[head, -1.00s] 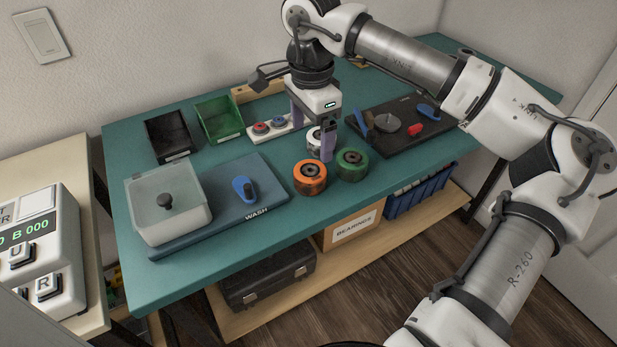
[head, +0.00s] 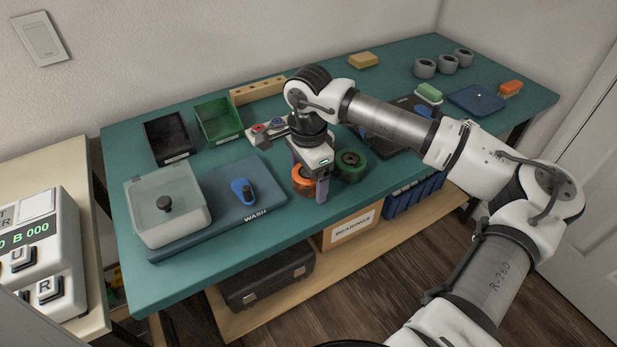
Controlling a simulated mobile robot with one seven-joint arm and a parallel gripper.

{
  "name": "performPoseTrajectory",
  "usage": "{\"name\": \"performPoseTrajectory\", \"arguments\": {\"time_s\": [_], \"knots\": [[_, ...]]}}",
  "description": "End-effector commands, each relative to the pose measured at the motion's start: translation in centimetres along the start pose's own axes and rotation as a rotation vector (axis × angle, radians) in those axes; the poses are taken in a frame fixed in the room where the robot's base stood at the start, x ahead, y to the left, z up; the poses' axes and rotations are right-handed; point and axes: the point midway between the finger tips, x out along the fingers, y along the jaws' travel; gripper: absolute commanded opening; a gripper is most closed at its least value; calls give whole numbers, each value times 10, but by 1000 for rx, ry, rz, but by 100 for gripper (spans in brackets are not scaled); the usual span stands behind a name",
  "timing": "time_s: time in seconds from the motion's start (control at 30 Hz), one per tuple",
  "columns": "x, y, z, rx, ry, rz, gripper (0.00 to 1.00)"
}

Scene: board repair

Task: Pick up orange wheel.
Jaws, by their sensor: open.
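The orange wheel (head: 302,184) lies on the teal workbench in the head view, near its front edge. My gripper (head: 308,188) is open and directly over it, pointing down. One purple finger shows in front of the wheel at its right side; the other finger is mostly hidden. The gripper body covers much of the wheel, so I cannot tell whether the fingers touch it. The green wheel (head: 350,166) lies just to the right, very close to the orange one.
Black (head: 168,139) and green (head: 219,121) bins stand behind. Grey wheels (head: 424,68) sit at the far right.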

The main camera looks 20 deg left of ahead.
Motion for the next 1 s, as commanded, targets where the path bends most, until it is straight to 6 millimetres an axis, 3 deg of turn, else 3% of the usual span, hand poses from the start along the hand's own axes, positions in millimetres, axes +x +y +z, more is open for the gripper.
{"name": "performPoseTrajectory", "arguments": {"time_s": [0.1, 0.5, 0.8, 1.0], "knots": [[0, 0, 0, 0, 0, 0, 86], [-1, 0, 0, 0, 0, 0, 34], [-3, 0, 0, 0, 1, -1, 34], [-22, 0, -1, 0, 4, -2, 34]]}}
